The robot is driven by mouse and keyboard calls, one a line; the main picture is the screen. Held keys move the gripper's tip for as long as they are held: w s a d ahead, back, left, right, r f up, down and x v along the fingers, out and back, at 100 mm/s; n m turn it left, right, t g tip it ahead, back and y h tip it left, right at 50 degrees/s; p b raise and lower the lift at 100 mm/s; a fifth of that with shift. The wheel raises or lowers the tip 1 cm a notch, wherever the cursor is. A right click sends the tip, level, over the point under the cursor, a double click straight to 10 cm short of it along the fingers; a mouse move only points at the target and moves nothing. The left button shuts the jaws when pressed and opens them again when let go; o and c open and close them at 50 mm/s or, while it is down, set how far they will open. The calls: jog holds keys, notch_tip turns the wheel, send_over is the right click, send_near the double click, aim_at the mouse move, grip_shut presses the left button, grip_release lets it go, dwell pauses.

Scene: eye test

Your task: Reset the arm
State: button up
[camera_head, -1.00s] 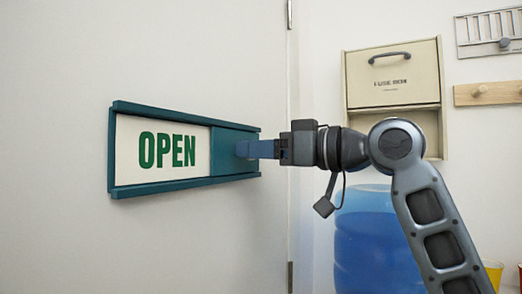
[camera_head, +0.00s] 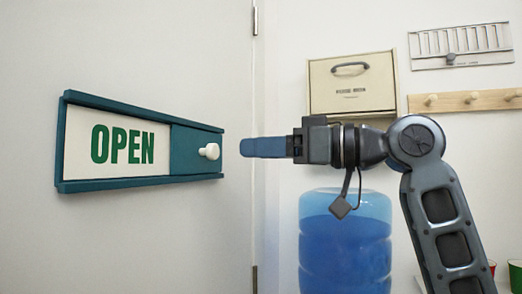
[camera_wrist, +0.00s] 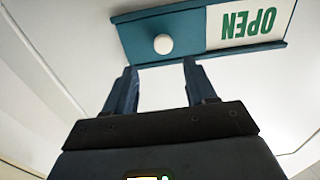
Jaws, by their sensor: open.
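The teal sign (camera_head: 140,187) hangs on the white door and reads OPEN in green on a white panel (camera_head: 75,150). Its teal slider sits at the right end and bears a round white knob (camera_head: 209,151). In the wrist view the sign is upside down, with the knob (camera_wrist: 163,44) ahead of the fingers. My gripper (camera_head: 243,147) is to the right of the knob, apart from it, with blue fingers pointing left. In the wrist view my gripper (camera_wrist: 158,68) shows its two fingers spread with nothing between them.
A beige box (camera_head: 352,98) with a handle is on the wall behind my arm. A blue water bottle (camera_head: 345,250) stands below it. A peg rail (camera_head: 465,101) and a metal rack (camera_head: 460,47) are at the upper right. The door (camera_head: 150,245) is clear around the sign.

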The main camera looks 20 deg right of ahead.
jog(key=shift+f, duration=0.1)
jog(key=s+d+f+m+t+h, duration=0.1)
jog(key=s+f+m+t+h, duration=0.2)
jog(key=f, duration=0.9)
jog(key=s+d+f+m+t+h, duration=0.1)
jog(key=s+f+m+h, duration=0.15)
jog(key=f+m, duration=0.65)
jog(key=s+d+f+m+t+h, duration=0.1)
jog(key=s+d+f+t+h, duration=0.2)
jog(key=f, duration=1.2)
jog(key=s+f+m+g+h, duration=0.1)
jog(key=s+f+h, duration=0.2)
jog(key=s+f, duration=0.35)
jog(key=s+f+g+h, duration=0.15)
jog(key=s+f, duration=0.25)
jog(key=s, duration=0.6)
jog(key=s+d+r+n+h, duration=0.1)
jog(key=s+d+r+n, duration=0.1)
jog(key=s, duration=1.7)
jog(key=shift+s+n+g, duration=0.3)
jog(key=shift+n+g, duration=0.05)
jog(key=shift+n, duration=0.45)
jog(key=shift+d, duration=0.1)
